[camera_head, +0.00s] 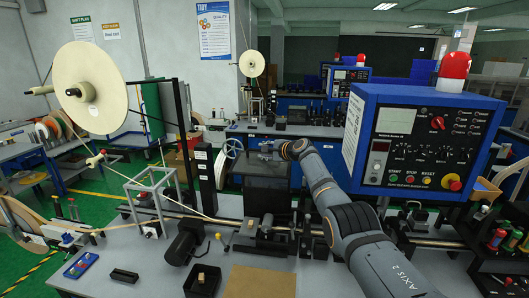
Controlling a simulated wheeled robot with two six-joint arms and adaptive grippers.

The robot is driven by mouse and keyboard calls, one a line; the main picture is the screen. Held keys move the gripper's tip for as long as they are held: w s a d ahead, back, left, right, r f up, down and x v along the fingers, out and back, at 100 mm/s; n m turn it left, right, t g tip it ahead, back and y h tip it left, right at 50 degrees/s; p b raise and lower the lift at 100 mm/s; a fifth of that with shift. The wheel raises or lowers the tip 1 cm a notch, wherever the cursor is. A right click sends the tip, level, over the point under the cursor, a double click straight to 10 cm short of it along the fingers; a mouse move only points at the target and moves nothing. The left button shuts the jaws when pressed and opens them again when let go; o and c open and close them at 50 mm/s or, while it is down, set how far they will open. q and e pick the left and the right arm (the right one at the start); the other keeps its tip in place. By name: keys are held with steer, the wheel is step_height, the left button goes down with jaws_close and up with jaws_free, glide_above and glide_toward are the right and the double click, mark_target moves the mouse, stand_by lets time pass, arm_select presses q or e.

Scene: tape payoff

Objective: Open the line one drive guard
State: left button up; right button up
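A dark, smoky see-through box (264,184) stands in the middle of the line, behind the shaft. It looks like the drive guard, but I cannot read a label on it. My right arm comes in from the lower right, and my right gripper (268,150) is at the box's upper edge. The gripper is small and dark here, so I cannot tell whether its fingers are open or touch the guard. My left gripper is not in view.
A blue control box (419,145) with a red beacon (453,72) stands close to the right of my arm. A large cream reel (90,87) stands at the left, with a black post (206,178) nearer the guard. A brown mat (258,283) lies in front.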

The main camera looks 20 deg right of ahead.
steer(key=shift+v, duration=0.8)
steer(key=v, duration=1)
steer(key=shift+s+d, duration=0.15)
steer(key=shift+s, duration=0.05)
steer(key=shift+w, duration=0.1)
